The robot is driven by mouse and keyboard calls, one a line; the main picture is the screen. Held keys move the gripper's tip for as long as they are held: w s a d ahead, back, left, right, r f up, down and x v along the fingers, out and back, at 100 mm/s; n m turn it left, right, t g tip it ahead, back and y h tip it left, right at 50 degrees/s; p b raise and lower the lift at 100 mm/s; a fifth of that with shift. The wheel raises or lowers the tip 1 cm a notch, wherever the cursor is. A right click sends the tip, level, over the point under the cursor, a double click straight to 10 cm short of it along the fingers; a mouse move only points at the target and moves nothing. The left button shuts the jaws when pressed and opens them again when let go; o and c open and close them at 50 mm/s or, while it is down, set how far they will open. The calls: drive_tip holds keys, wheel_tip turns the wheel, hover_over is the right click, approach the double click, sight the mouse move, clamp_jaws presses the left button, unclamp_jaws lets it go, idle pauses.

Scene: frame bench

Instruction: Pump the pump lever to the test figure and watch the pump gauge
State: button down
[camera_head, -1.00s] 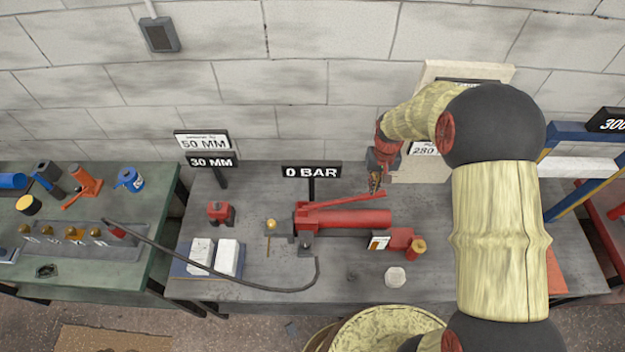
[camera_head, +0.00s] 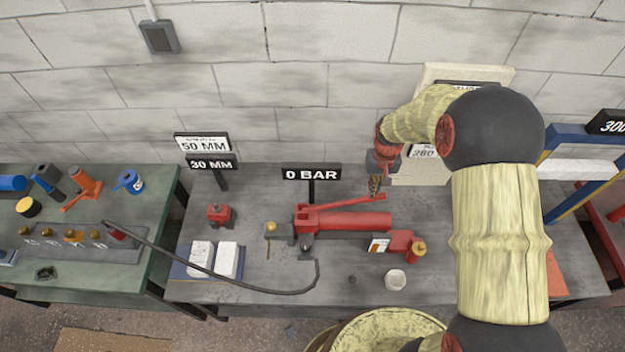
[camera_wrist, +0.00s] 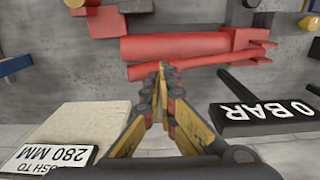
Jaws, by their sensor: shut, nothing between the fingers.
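The red hand pump (camera_head: 355,221) lies on the grey bench, with its red pump lever (camera_head: 345,201) running along above the cylinder. The pump gauge (camera_head: 311,173) is a black sign on a post behind the pump and reads 0 BAR. It also shows upside down in the wrist view (camera_wrist: 262,113). My gripper (camera_head: 375,190) is shut and empty at the lever's right end. In the wrist view the closed fingertips (camera_wrist: 162,70) overlap the lever's (camera_wrist: 190,66) free end; I cannot tell whether they touch it.
Signs reading 50 MM (camera_head: 203,143) and 30 MM (camera_head: 212,162) stand at the back left. A black hose (camera_head: 220,277) crosses to the green bench (camera_head: 110,205). A small red jack (camera_head: 221,214), white blocks (camera_head: 228,259) and a white cup (camera_head: 396,280) stand around the pump.

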idle(0.8)
drive_tip(key=shift+f+b, duration=0.75)
drive_tip(key=shift+f, duration=0.5)
idle(0.9)
idle(0.8)
wheel_tip(320, 180, down, 9)
drive_tip(key=b, duration=0.5)
drive_tip(key=shift+r+p, duration=2.55)
drive_tip(key=shift+r, duration=1.95)
